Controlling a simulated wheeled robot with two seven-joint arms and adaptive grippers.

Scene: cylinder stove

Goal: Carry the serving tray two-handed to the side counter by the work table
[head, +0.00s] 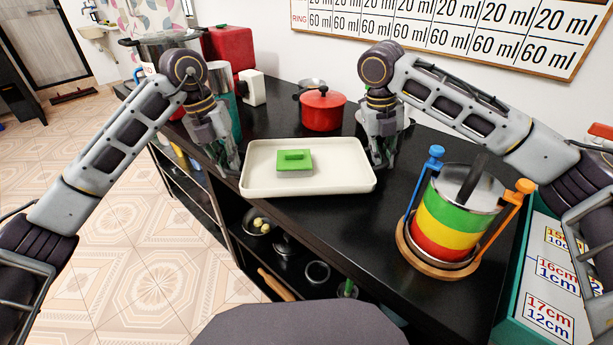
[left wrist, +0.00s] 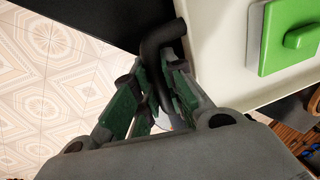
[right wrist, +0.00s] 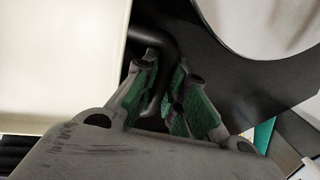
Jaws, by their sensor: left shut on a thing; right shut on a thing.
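The cream serving tray (head: 345,178) is over the black counter, with its front left corner by the counter's front edge. It looks level; I cannot tell whether it touches the top. A green-lidded box (head: 294,168) sits on it, left of the middle. My left gripper (head: 231,164) is shut on the tray's black left handle, seen closely in the left wrist view (left wrist: 160,45). My right gripper (head: 383,160) is shut on the black right handle (right wrist: 152,38). The fingers partly hide both handles.
The black counter (head: 330,222) has a red pot (head: 322,110) behind the tray and a striped pot (head: 455,222) on a wooden stand to the right. A teal-edged sign box (head: 540,270) is at far right. Open tiled floor (head: 120,220) lies to the left.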

